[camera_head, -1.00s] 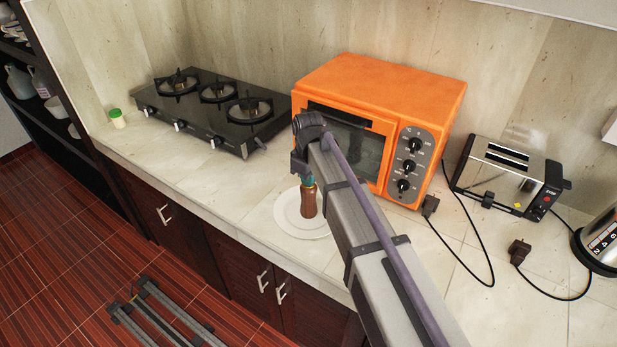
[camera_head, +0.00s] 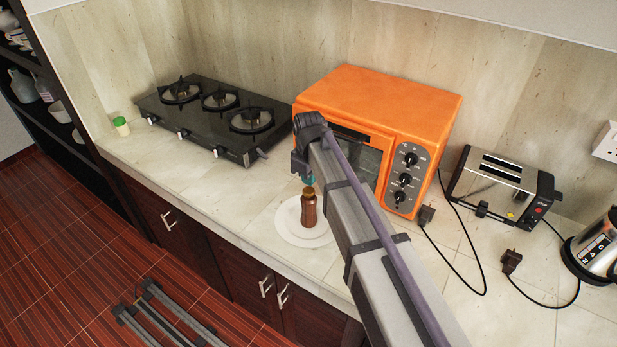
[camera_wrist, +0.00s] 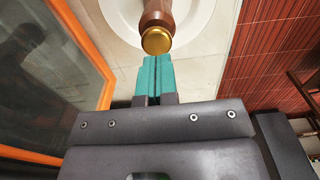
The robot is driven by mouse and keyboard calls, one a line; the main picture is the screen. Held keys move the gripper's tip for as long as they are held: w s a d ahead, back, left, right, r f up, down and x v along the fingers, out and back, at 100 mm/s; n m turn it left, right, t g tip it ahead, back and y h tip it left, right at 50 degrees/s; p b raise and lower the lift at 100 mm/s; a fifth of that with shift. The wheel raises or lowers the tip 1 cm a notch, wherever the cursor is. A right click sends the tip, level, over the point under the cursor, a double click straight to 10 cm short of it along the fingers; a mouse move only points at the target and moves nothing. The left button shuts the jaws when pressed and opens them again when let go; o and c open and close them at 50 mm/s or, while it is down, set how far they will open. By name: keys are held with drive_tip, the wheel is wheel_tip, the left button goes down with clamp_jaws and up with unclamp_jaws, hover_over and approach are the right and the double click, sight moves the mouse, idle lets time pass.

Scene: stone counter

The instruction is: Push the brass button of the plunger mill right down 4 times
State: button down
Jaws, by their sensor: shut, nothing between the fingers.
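The plunger mill (camera_head: 309,212) is a brown, bottle-shaped body standing upright on a white plate (camera_head: 288,233). Its brass button (camera_head: 308,191) is on top, and the button also shows as a round gold disc in the wrist view (camera_wrist: 156,41). My gripper (camera_head: 308,181) has teal fingertips and is just above the mill in the head view. In the wrist view my gripper (camera_wrist: 154,62) shows both fingers together with nothing between them, tips close to the button's edge. I cannot tell whether they touch it; a small gap seems to show in the head view.
An orange oven (camera_head: 390,93) stands behind and to the right of the plate. A black gas hob (camera_head: 210,120) is at the left, with a small green-lidded jar (camera_head: 121,127). A toaster (camera_head: 500,185) and cables lie right. The counter's front edge is close to the plate.

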sight(308, 190)
wheel_tip(308, 190, up, 8)
drive_tip(key=p, duration=0.6)
drive_tip(key=shift+r, duration=0.25)
drive_tip(key=shift+w, duration=0.1)
drive_tip(key=f+b, duration=1.1)
drive_tip(key=f, duration=0.1)
drive_tip(key=shift+w, duration=0.2)
